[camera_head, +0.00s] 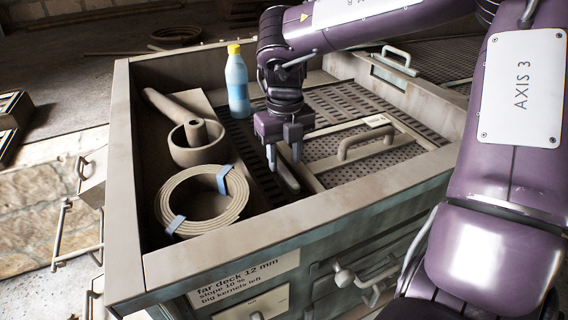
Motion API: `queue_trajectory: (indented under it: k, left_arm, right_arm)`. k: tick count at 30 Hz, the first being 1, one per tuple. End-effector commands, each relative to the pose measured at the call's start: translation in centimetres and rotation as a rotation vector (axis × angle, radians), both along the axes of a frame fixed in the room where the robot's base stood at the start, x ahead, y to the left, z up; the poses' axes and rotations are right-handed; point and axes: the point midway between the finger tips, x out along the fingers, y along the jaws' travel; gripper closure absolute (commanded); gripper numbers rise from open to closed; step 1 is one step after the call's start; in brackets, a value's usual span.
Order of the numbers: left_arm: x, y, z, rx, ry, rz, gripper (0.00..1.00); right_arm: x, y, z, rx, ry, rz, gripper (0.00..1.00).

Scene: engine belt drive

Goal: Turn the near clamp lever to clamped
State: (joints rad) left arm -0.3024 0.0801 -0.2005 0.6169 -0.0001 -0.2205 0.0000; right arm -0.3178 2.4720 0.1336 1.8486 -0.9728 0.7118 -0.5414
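The machine is a grey box with a perforated screen deck (330,112) inside. A slim grey bar (286,178), which looks like the near clamp lever, lies at the left edge of a framed panel, slanting from upper left to lower right. My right gripper (284,160) comes down from above, with its two fingers apart and pointing down. The fingertips are at the bar's upper end; I cannot tell whether they touch it. Nothing shows held between them. The bar's upper end is partly hidden by the gripper. My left gripper is not in view.
A blue bottle with a yellow cap (237,82) stands behind the gripper. A mortar (197,150) and a coiled hose with blue ties (165,205) sit in the left compartment. A grab handle (366,141) stands on the panel to the right. The box's front rim (300,222) is clear.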

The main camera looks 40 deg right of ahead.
Motion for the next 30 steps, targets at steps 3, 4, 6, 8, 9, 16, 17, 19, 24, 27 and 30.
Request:
queue_trajectory:
  k: [3, 4, 6, 8, 9, 16, 17, 19, 24, 27, 30]
  left_arm:
    - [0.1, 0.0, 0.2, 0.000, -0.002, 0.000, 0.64]
    - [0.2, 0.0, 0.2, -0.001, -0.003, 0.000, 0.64]
    - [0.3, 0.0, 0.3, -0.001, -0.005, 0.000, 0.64]
    - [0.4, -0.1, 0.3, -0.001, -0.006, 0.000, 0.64]
    - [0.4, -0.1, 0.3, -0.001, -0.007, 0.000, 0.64]
    - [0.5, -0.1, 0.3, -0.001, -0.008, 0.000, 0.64]
    - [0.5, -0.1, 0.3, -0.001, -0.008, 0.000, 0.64]
    - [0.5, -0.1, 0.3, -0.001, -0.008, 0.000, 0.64]
    - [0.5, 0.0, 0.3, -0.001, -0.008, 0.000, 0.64]
    - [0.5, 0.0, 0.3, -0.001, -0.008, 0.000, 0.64]
    - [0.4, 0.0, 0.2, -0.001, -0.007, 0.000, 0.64]
  right_arm:
    - [0.0, 0.0, -1.5, 0.002, 0.002, -0.001, 0.60]
    - [0.0, 0.0, -1.8, 0.002, 0.003, -0.001, 0.60]
    - [0.0, 0.0, -2.3, 0.000, 0.001, -0.001, 0.60]
    - [0.0, 0.0, -2.5, 0.000, 0.000, 0.000, 0.60]
    - [0.0, 0.0, -2.6, 0.001, 0.000, 0.000, 0.60]
    - [0.0, 0.0, -2.6, 0.001, -0.001, 0.000, 0.63]
    - [0.0, 0.0, -2.6, 0.001, -0.001, 0.000, 0.67]
    - [0.0, 0.0, -2.6, 0.001, -0.001, 0.000, 0.76]
    - [0.0, 0.0, -2.6, 0.000, -0.001, -0.001, 0.98]
    - [0.0, 0.0, -2.6, 0.000, -0.001, -0.001, 1.00]
    - [0.0, 0.0, -2.6, 0.000, -0.001, -0.005, 1.00]
